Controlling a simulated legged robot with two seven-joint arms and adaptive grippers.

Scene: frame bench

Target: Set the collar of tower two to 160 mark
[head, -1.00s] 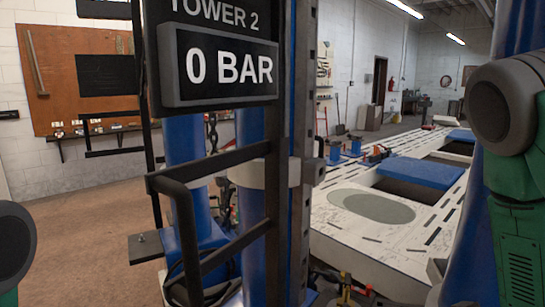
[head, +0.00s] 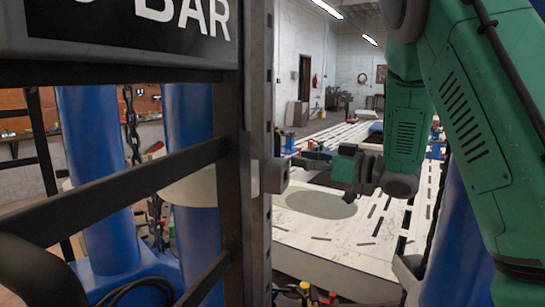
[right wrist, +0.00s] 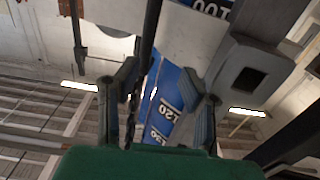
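Tower two's pale collar (head: 190,182) sits around a blue column (head: 198,232) behind the black frame. A grey block with a square hole (head: 274,176) juts out at its right; the right wrist view shows the block (right wrist: 250,80) beside the pale collar plate (right wrist: 190,35). My right gripper (head: 303,160) is just right of the block, its fingers towards it. In the right wrist view the fingers (right wrist: 160,78) are apart with nothing gripped. Between and beyond them, the blue scale (right wrist: 165,105) shows 120, with 100 higher in the picture. My left gripper is out of view.
A black frame with an upright post (head: 245,140) and slanted rails stands close in front. A pale slotted bench (head: 330,232) lies behind my right arm. A chain (head: 131,125) hangs between the columns.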

